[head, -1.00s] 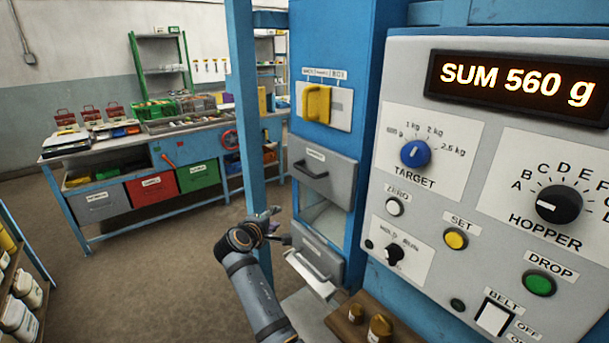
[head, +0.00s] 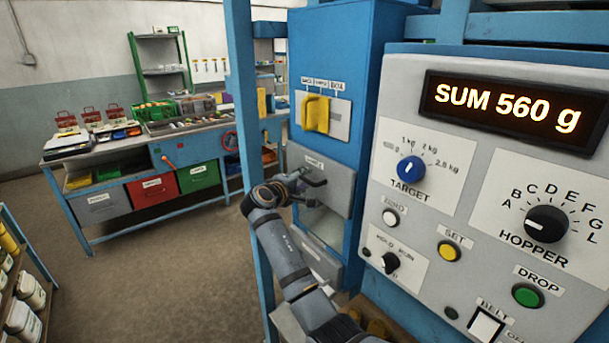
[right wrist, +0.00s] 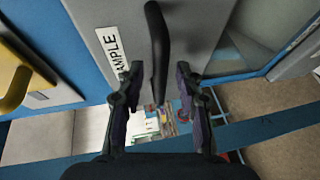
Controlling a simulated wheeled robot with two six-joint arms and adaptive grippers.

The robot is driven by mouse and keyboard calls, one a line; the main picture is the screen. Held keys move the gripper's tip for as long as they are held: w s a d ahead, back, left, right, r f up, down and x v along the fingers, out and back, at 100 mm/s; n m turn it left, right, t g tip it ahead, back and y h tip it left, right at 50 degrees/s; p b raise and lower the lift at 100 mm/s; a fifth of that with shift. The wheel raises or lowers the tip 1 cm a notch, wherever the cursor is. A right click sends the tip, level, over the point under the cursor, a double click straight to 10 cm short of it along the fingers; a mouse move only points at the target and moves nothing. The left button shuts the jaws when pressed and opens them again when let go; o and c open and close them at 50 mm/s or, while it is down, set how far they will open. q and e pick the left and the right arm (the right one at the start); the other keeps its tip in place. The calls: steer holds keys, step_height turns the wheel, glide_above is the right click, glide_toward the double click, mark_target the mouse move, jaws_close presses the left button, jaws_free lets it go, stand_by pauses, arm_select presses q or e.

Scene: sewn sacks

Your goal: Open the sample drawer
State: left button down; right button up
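The sample drawer (head: 335,183) is a grey front with a white label in the blue cabinet, below a yellow handle. In the right wrist view its front (right wrist: 200,25) fills the top, with the label partly readable as "AMPLE". Its black bar handle (right wrist: 158,45) runs between the two fingers of my right gripper (right wrist: 157,85). The fingers are spread, with a gap visible on both sides of the handle. In the head view my right gripper (head: 312,184) is at the drawer front and hides part of the handle. My left gripper is out of view.
An open bay (head: 326,228) and another grey drawer (head: 322,262) lie below. The control panel (head: 470,200) stands close on the right, its display reading "SUM 560 g". A blue post (head: 240,100) is left of the cabinet. Floor (head: 170,270) to the left is clear.

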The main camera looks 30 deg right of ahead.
steer(key=shift+w+d, duration=0.15)
steer(key=shift+d, duration=0.1)
jaws_close()
steer(key=shift+f, duration=0.1)
